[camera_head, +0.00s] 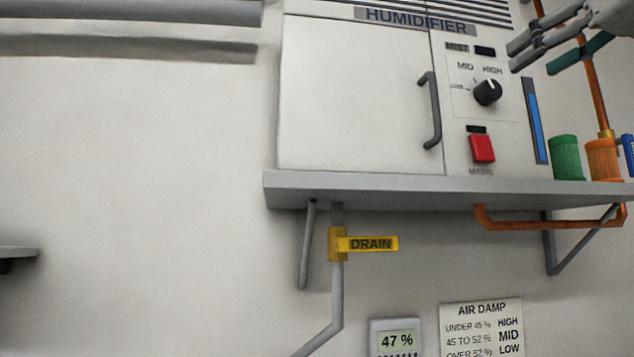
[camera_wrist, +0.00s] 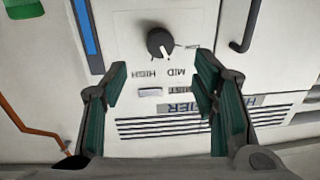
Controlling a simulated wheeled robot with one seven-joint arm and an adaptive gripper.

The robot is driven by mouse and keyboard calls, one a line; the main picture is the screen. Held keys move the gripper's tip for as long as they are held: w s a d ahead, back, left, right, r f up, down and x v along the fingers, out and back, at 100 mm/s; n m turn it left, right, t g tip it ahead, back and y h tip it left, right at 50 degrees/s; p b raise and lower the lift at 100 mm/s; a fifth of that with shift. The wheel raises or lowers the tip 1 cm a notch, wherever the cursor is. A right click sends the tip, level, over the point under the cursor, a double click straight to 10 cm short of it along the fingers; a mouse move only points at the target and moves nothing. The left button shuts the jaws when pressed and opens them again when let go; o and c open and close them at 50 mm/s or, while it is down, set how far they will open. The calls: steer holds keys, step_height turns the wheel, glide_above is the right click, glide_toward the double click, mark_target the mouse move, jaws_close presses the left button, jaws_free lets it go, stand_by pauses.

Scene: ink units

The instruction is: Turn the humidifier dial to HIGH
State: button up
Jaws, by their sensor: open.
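The humidifier (camera_head: 355,95) is a white box on a wall shelf. Its round black dial (camera_head: 487,92) is on the right panel, with MID and HIGH printed above it; the dial also shows in the wrist view (camera_wrist: 160,43), upside down. My gripper (camera_head: 534,58) is at the upper right, apart from the dial. In the wrist view its green-padded fingers (camera_wrist: 160,85) are spread and empty, with the dial beyond the gap between them.
A red switch (camera_head: 482,149) sits below the dial, a door handle (camera_head: 433,112) to its left, a blue gauge strip (camera_head: 535,120) to its right. Green (camera_head: 566,158) and orange (camera_head: 603,160) caps stand on the shelf (camera_head: 360,190). A display (camera_head: 396,340) reads 47 %; a sign (camera_head: 482,328) pairs 45 to 52 with MID.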

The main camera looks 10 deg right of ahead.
mark_target(494, 88)
steer(key=w, duration=0.3)
steer(key=w+p, duration=0.1)
steer(key=w, duration=0.2)
steer(key=w+a, duration=0.1)
steer(key=w, duration=0.1)
steer(key=shift+w, duration=0.4)
steer(key=shift+c, duration=0.4)
steer(key=c, duration=1.1)
